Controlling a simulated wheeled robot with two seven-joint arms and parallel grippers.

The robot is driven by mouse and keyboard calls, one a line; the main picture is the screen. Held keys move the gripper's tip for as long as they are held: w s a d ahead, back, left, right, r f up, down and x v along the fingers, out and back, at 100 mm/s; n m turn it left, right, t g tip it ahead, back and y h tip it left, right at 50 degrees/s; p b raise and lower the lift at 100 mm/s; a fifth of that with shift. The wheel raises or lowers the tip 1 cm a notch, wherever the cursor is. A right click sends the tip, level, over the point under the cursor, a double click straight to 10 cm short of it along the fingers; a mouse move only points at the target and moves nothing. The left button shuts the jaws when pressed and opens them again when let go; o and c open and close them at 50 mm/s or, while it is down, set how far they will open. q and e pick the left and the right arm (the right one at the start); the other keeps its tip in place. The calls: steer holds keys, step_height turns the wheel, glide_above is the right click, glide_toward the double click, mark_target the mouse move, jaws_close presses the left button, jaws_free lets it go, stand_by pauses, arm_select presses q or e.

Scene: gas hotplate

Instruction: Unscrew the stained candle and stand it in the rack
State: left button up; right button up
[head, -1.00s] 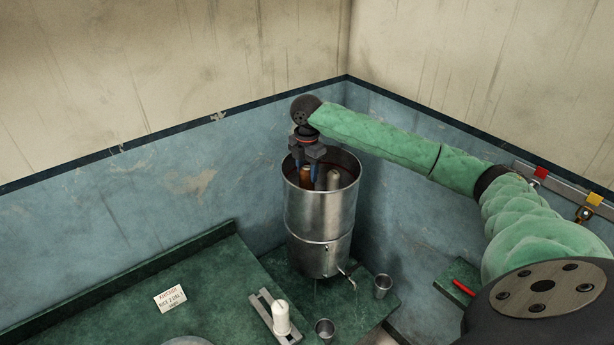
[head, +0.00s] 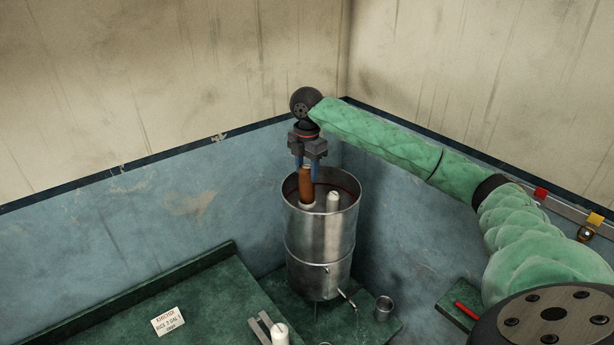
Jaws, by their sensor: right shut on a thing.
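The stained candle (head: 307,186), brown with a pale lower end, is upright inside the open metal urn (head: 320,235), its top above the rim. My right gripper (head: 308,168) points down from above and is shut on the candle's top. A clean white candle (head: 333,201) stands beside it in the urn. The grey rack (head: 257,332) lies on the green counter at the bottom edge, partly cut off, with a white candle (head: 280,333) at it. I cannot tell whether the stained candle's lower end is free. My left gripper is not in view.
The urn's tap (head: 347,298) points toward a metal cup (head: 384,307). A small card (head: 168,321) lies on the counter (head: 215,300). Walls meet close behind the urn. A red-handled object (head: 467,311) lies on a green surface at right.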

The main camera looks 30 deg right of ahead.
steer(key=shift+r, duration=4.1)
